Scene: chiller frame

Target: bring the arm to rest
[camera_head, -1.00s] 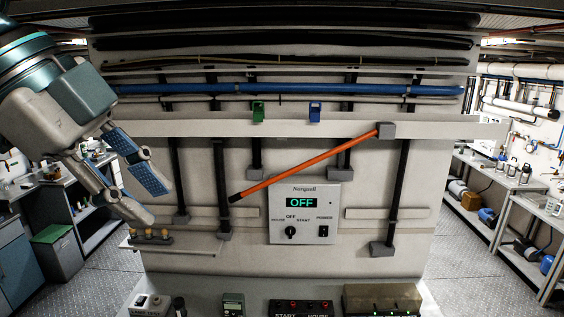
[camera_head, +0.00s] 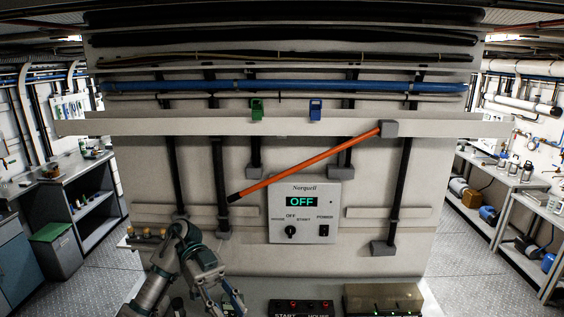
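My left arm comes in at the lower left, bent at a grey and teal joint. Its gripper (camera_head: 224,302) points down in front of the panel's lower shelf, with its two fingers spread apart and nothing seen between them. The finger ends are near the picture's bottom edge and partly hard to make out. My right gripper is not in view. The control box (camera_head: 306,212) on the chiller frame shows OFF in green, with a black knob (camera_head: 291,231) and a power switch (camera_head: 325,231). The orange lever (camera_head: 307,167) slants up to the right, apart from my gripper.
A green valve tag (camera_head: 257,110) and a blue one (camera_head: 315,111) sit on the beam below a blue pipe (camera_head: 290,87). A row of brass fittings (camera_head: 147,233) is close to my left arm. A START box (camera_head: 300,307) stands on the shelf, right of the gripper.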

